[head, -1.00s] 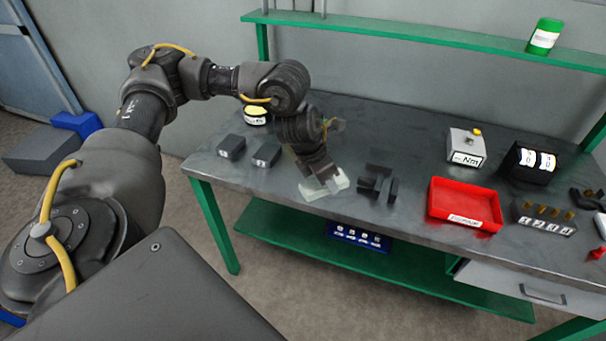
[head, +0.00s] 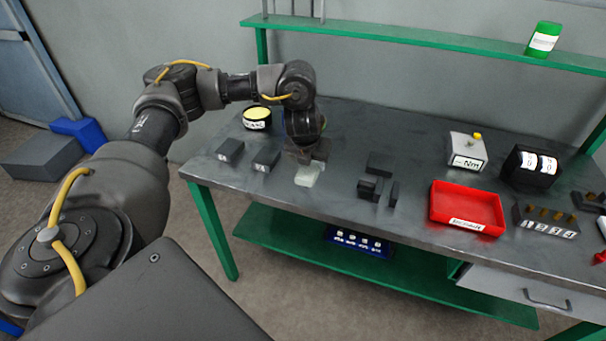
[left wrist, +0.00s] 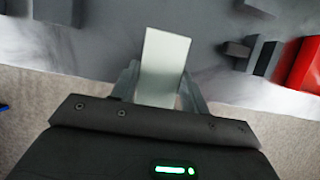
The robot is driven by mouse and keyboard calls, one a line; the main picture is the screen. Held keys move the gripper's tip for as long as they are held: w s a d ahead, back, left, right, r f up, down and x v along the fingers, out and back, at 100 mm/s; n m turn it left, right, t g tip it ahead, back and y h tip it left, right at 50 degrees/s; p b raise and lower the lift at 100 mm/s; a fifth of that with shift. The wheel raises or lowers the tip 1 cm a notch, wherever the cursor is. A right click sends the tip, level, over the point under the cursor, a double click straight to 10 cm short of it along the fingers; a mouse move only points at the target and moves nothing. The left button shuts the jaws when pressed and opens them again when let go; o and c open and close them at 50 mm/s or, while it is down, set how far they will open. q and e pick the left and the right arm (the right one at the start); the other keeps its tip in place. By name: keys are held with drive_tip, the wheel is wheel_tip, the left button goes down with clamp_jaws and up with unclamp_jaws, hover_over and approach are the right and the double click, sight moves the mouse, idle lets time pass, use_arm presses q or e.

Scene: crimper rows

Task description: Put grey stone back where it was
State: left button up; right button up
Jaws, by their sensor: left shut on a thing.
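A pale grey-green stone block (head: 307,177) is held by my left gripper (head: 309,166), above or at the left part of the workbench top, near its front edge. I cannot tell whether it touches the bench. In the left wrist view the stone (left wrist: 165,62) sticks out between the two fingers, slightly tilted, with its lower end between them. My right gripper is not in view.
Two dark blocks (head: 230,150) (head: 266,159) lie left of the stone, with a yellow-topped round tin (head: 257,118) behind. Several dark blocks (head: 379,164) stand to its right, then a red tray (head: 468,224). Bare bench (head: 345,140) lies between.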

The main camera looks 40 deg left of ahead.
use_arm(q)
drive_tip(key=w+a+f+b, duration=0.1)
drive_tip(key=a+f, duration=0.1)
drive_tip(key=w+a+f+b, duration=0.1)
drive_tip(key=f, duration=0.1)
drive_tip(key=w+a+f+b, duration=0.1)
drive_tip(key=w+a+f, duration=0.1)
drive_tip(key=shift+a+f, duration=0.25)
drive_tip(key=shift+a, duration=0.1)
drive_tip(key=shift+w+a, duration=0.1)
drive_tip(key=shift+a, duration=0.05)
drive_tip(key=shift+w+a+f+b, duration=0.15)
drive_tip(key=shift+f+b, duration=0.75)
drive_tip(key=shift+f, duration=1.05)
drive_tip(key=shift+r, duration=0.1)
drive_tip(key=o, duration=1.1)
